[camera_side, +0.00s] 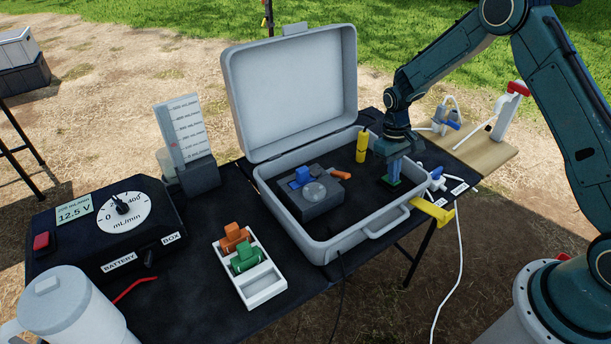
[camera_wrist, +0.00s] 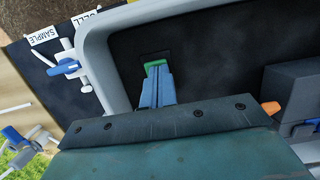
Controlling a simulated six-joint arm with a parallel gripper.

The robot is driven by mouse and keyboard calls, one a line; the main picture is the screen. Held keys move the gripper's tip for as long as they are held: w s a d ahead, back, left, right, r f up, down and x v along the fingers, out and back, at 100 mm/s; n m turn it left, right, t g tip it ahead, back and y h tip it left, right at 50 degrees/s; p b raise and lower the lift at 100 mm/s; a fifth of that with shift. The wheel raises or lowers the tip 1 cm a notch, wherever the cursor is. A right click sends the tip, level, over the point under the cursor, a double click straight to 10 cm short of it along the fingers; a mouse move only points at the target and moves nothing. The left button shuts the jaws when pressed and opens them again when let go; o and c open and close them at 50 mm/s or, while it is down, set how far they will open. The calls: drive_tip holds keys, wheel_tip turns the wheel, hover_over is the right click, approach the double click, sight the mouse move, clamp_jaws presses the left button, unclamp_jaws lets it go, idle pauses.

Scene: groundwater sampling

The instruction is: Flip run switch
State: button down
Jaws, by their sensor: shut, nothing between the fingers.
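My gripper (camera_side: 392,178) is shut and points down inside the open grey case (camera_side: 388,226), near its right wall. In the wrist view the two blue fingers (camera_wrist: 157,74) lie together.
In the case stand a dark pump box (camera_side: 322,207) with an orange lever (camera_side: 341,175) and a yellow cylinder (camera_side: 362,147). A white tray (camera_side: 265,289) with orange and green pieces and the battery box (camera_side: 95,238) are left. A yellow bracket (camera_side: 433,211) is outside the case's right wall.

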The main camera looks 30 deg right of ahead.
drive_tip(key=shift+s+f, duration=0.1)
idle(0.3)
drive_tip(key=shift+s+f+t, duration=0.35)
drive_tip(key=shift+f+t, duration=0.1)
drive_tip(key=shift+t, duration=0.35)
drive_tip(key=shift+s+t, duration=0.15)
drive_tip(key=shift+t, duration=0.15)
drive_tip(key=shift+w, duration=0.3)
drive_tip(key=shift+w+r, duration=0.1)
drive_tip(key=shift+w, duration=0.7)
drive_tip(key=shift+a+r, duration=0.1)
drive_tip(key=shift+r, duration=0.05)
